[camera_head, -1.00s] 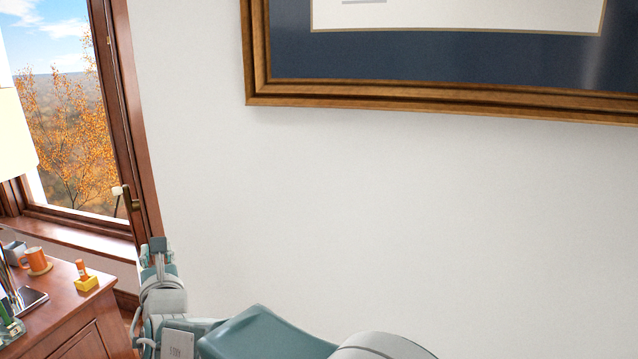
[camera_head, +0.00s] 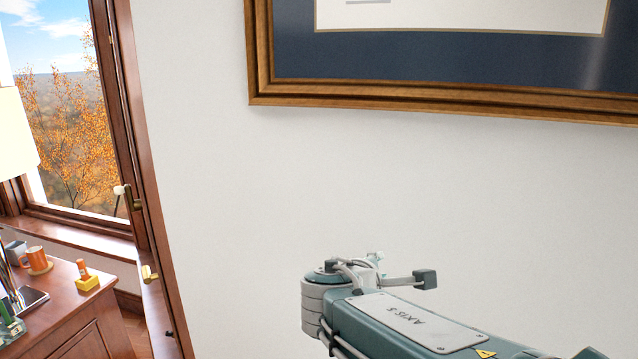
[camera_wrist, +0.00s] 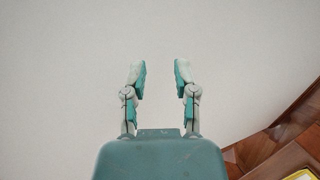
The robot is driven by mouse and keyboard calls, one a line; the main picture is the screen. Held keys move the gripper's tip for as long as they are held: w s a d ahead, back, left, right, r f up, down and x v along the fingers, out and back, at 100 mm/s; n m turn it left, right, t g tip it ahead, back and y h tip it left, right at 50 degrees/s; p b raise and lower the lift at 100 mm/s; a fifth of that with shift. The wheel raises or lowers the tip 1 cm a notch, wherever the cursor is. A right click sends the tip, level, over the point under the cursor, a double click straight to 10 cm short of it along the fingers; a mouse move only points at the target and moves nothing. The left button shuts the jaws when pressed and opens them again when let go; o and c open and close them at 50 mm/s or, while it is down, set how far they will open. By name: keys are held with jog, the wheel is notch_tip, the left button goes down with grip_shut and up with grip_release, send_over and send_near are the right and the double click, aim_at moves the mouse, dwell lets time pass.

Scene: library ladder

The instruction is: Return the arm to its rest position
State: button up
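My arm shows at the lower right of the head view, its link reaching in from the bottom right corner in front of the white wall. The far end of the arm is at the lower middle of that view, and my gripper's fingers cannot be made out clearly there. In the wrist view my gripper (camera_wrist: 160,75) has its two fingers apart with only bare wall between and beyond them. It is open and empty.
A framed picture (camera_head: 440,100) hangs on the white wall (camera_head: 250,220). At left, a wooden desk (camera_head: 75,325) holds an orange mug (camera_head: 37,258), a yellow block (camera_head: 87,284) and a lamp (camera_head: 15,135). Behind it is a window (camera_head: 65,120). Wood flooring (camera_wrist: 260,150) shows in the wrist view.

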jog(key=s+d+f+m+g+y, duration=0.1)
jog(key=s+d+f+m+g, duration=0.4)
jog(key=s+d+m, duration=0.55)
jog(key=s+a+f+m+y, duration=0.2)
jog(key=s+m, duration=0.1)
jog(key=s, duration=0.3)
jog(key=s+a+f+m+g+y, duration=0.1)
jog(key=s+a+f+m+y, duration=0.2)
jog(key=s, duration=0.3)
jog(key=shift+g, duration=0.3)
jog(key=shift+w, duration=0.1)
